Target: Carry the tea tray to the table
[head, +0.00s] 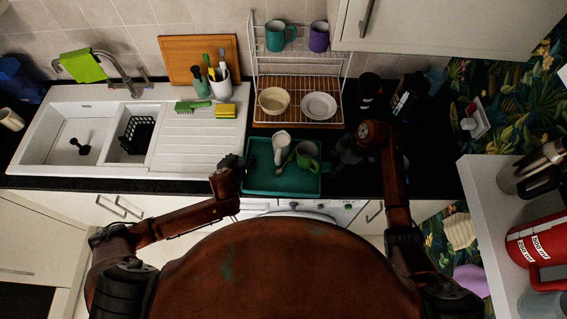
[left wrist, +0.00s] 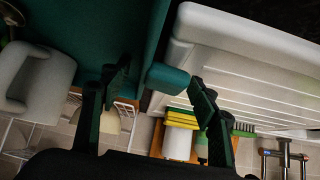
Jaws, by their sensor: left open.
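The teal tea tray (head: 262,182) lies on the dark counter at the sink's right. A white jug (head: 281,143) and a green mug (head: 307,156) stand on it. My left gripper (head: 236,164) is at the tray's left edge. A white vessel (left wrist: 35,78) is at the left there. My right gripper (head: 346,152) is dark against the counter by the tray's right edge; its fingers are unclear. No table is clearly identifiable.
A white sink with drainer (head: 198,140) is left of the tray. A dish rack (head: 293,82) with a bowl and plate stands behind it. Dark appliances (head: 369,92) stand behind my right gripper. A white surface (head: 488,195) at right holds a red container (head: 538,238).

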